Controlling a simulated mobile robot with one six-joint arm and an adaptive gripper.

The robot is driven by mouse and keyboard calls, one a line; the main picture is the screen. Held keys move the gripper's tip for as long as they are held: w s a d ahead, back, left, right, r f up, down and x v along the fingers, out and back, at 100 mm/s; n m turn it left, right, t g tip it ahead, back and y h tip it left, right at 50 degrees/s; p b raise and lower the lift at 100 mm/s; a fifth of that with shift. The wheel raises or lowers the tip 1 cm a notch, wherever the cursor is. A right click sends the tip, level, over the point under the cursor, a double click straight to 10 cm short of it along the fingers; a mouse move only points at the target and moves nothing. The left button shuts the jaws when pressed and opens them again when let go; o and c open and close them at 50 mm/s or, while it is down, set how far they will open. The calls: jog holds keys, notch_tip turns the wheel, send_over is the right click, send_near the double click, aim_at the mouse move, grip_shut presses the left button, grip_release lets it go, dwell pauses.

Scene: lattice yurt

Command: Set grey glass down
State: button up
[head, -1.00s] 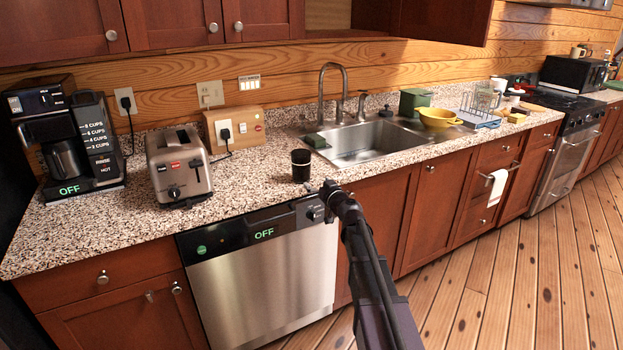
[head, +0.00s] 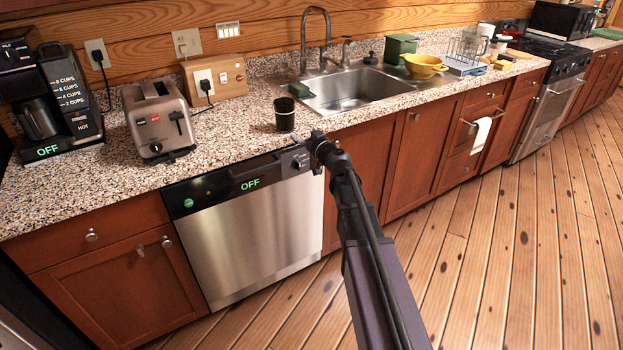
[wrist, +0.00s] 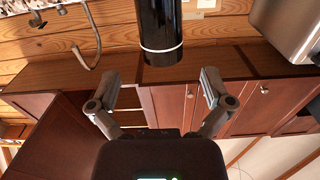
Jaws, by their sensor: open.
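The grey glass (head: 285,114), very dark, almost black, stands upright on the speckled counter (head: 235,140), near its front edge above the dishwasher. My gripper (head: 314,146) is at the counter's front edge, just to the right of and nearer than the glass. In the wrist view the glass (wrist: 159,28) shows at the top centre with a pale ring at its lower end. My open gripper (wrist: 160,86) has its two fingers spread wide below that end, with nothing between them. The glass looks apart from the fingers.
A toaster (head: 158,120) and a coffee maker (head: 45,100) stand left of the glass. The sink (head: 350,92) lies behind it to the right, with a yellow colander (head: 424,66) beyond. The dishwasher (head: 250,230) is below. Bare counter lies between toaster and glass.

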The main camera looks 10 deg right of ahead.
jog(key=shift+s+a, duration=0.1)
jog(key=s+a+f+n+g+y, duration=0.1)
jog(key=s+a+f+g, duration=0.45)
jog(key=s, duration=0.25)
jog(key=s+a+f+n+g+y, duration=0.1)
jog(key=s+a+f+g, duration=0.3)
jog(key=s+f, duration=0.3)
jog(key=s+d+f+m+g+h, duration=0.2)
jog(key=s+d+f+g+h, duration=0.1)
jog(key=s, duration=0.6)
jog(key=s+d+f+m+g+h, duration=0.3)
jog(key=s+g+h, duration=0.1)
jog(key=s, duration=0.6)
jog(key=shift+g+h, duration=0.3)
jog(key=shift+g, duration=0.05)
jog(key=shift+d, duration=0.1)
jog(key=shift+f, duration=0.1)
jog(key=c, duration=0.8)
